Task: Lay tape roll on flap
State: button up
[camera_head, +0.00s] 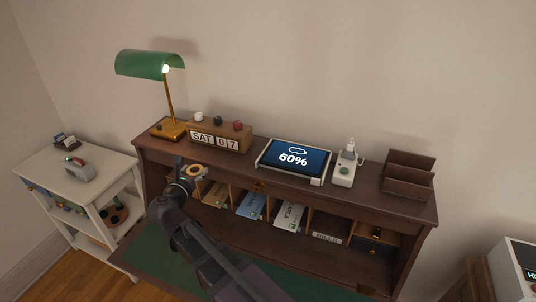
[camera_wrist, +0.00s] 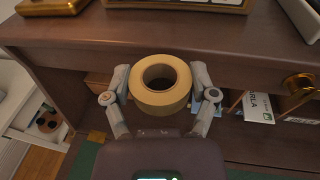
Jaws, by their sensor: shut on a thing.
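A tan tape roll (camera_wrist: 160,102) is between the two grey fingers of my gripper (camera_wrist: 160,80), which are shut on its sides. Its round hole faces the wrist camera. In the head view the tape roll (camera_head: 195,170) shows in my gripper (camera_head: 188,176), in front of the desk's upper front edge and the left pigeonholes. The desk's flap (camera_head: 142,253) is folded down, with a green inlay; my arm hides its middle. Green of the flap (camera_wrist: 85,160) also shows low in the wrist view, below the held roll. The flap's surface that shows is bare.
The desk top (camera_head: 255,165) carries a green lamp (camera_head: 150,66), a calendar block (camera_head: 218,137), a tablet (camera_head: 293,158), a white device (camera_head: 344,168) and a brown letter rack (camera_head: 407,175). Pigeonholes hold envelopes (camera_head: 251,206). A white side table (camera_head: 100,175) stands left.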

jog(key=s+r+p, duration=0.3)
jog(key=r+p, duration=0.2)
jog(key=r, duration=0.1)
jog(key=shift+d, duration=0.1)
dwell(0.4)
jog(key=b, duration=0.1)
send_near(193, 140)
jog(key=w+r, duration=0.1)
jog(key=w, duration=0.3)
jog(key=w+r, duration=0.1)
jog(key=w, duration=0.1)
jog(key=shift+d+r, duration=0.35)
jog(key=shift+f+b, duration=1.75)
jog(key=shift+b, duration=0.15)
jog(key=shift+f, duration=0.2)
jog(key=o, duration=0.8)
